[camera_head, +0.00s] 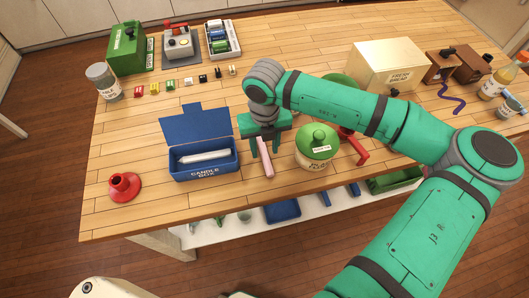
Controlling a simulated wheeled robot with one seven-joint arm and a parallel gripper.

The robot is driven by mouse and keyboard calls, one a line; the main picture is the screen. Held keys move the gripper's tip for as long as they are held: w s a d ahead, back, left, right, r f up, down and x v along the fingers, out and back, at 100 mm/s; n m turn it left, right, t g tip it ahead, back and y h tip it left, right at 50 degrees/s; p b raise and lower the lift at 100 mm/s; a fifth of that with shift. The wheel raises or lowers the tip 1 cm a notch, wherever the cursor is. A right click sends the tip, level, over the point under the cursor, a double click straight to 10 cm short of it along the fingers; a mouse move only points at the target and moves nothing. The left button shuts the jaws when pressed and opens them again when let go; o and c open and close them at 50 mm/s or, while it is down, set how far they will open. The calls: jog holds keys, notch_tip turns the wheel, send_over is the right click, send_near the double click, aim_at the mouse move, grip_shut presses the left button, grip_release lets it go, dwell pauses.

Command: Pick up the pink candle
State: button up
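The pink candle (266,164) is on the wooden table near its front edge, to the right of the blue candle box. Its near end shows; its far end runs up between the fingers of my gripper (264,147). My gripper points down over that far end, with its two green fingers spread to either side. The fingers look apart from the candle, though contact is hard to see at this size.
The open blue candle box (205,171) holds a white candle (205,156). A green lidded jar (317,158) and a red-handled object (361,149) stand close on the right. A red candle holder (124,186) sits at front left.

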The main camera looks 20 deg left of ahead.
jog(key=shift+f, duration=0.5)
grip_shut()
